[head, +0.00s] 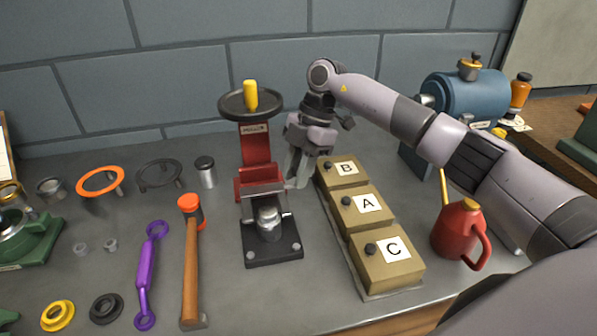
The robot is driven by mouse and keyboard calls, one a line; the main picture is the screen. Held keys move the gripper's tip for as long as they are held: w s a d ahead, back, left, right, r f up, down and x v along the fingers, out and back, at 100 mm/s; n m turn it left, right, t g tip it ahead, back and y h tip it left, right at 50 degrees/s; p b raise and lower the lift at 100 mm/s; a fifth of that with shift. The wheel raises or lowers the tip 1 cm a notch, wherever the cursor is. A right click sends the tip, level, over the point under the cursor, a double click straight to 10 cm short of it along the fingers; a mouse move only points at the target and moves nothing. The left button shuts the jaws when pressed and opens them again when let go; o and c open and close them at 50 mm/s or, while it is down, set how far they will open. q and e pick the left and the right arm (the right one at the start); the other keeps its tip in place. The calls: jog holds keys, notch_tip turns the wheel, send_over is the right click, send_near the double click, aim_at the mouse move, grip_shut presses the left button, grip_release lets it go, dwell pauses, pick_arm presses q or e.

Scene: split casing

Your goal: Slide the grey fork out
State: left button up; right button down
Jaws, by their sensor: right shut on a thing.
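The grey fork (263,189) shows as a light grey flat piece lying across the red press (257,152), above the press's black base (272,253). My right gripper (298,180) is at the right side of the press, pointing down, with its fingers shut at the fork's right end. The fingers hide the part of the fork that they hold. A shiny metal cylinder (269,223) stands on the base, below and in front of the fork. My left gripper is out of view.
Boxes marked B (333,180), A (354,222) and C (375,277) stand in a row right of the press. A red oil can (455,235) is farther right. A hammer (191,265) and a purple wrench (146,275) lie to the left.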

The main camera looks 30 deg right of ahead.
jog(key=c, duration=0.9)
grip_release()
jog(key=shift+r, duration=0.1)
jog(key=v, duration=0.7)
jog(key=shift+b, duration=0.3)
